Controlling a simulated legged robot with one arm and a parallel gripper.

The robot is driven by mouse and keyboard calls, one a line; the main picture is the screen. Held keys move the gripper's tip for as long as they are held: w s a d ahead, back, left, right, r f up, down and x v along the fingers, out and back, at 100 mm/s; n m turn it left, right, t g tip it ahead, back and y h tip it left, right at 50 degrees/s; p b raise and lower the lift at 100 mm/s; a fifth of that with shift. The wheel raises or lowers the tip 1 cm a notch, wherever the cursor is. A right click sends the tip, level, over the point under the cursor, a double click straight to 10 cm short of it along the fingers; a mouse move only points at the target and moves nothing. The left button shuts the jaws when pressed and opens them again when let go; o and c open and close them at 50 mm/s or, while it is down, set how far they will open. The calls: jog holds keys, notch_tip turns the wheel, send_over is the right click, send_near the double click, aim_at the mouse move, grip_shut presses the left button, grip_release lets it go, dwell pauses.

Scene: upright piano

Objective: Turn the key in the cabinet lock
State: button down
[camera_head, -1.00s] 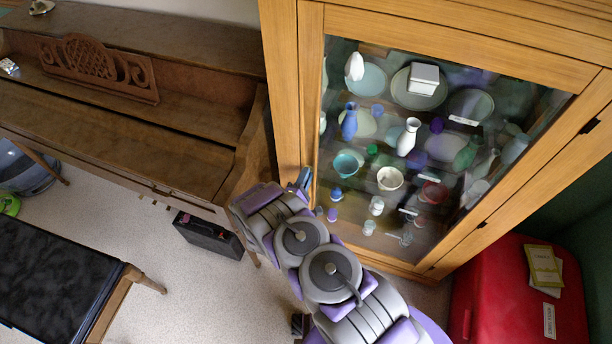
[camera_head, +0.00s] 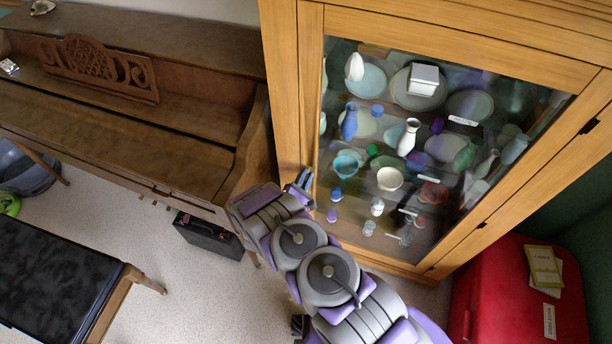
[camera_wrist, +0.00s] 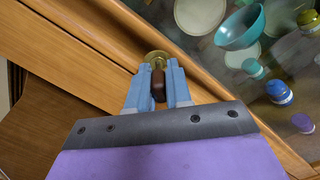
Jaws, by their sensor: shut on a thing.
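The wooden cabinet (camera_head: 312,90) has a glass door with dishes and vases behind it. My gripper (camera_head: 305,178) is at the left stile of the door, low on the frame. In the wrist view my gripper's two blue fingers (camera_wrist: 158,88) are shut on a dark brown key (camera_wrist: 158,84). A round brass lock plate (camera_wrist: 158,58) shows just beyond the fingertips on the wood. The key's tip and the keyhole are hidden. In the head view the key is too small and covered to make out.
A wooden upright piano (camera_head: 120,130) stands close on the left of the cabinet. A black case (camera_head: 208,236) is on the floor below it. A red chest (camera_head: 515,300) stands at the cabinet's right. A black bench (camera_head: 60,270) is at lower left.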

jog(key=shift+a+f, duration=0.1)
jog(key=shift+f, duration=0.05)
jog(key=n, duration=0.4)
jog(key=c, duration=1)
grip_release()
jog(key=shift+o, duration=0.2)
jog(key=v, duration=0.7)
dwell(0.6)
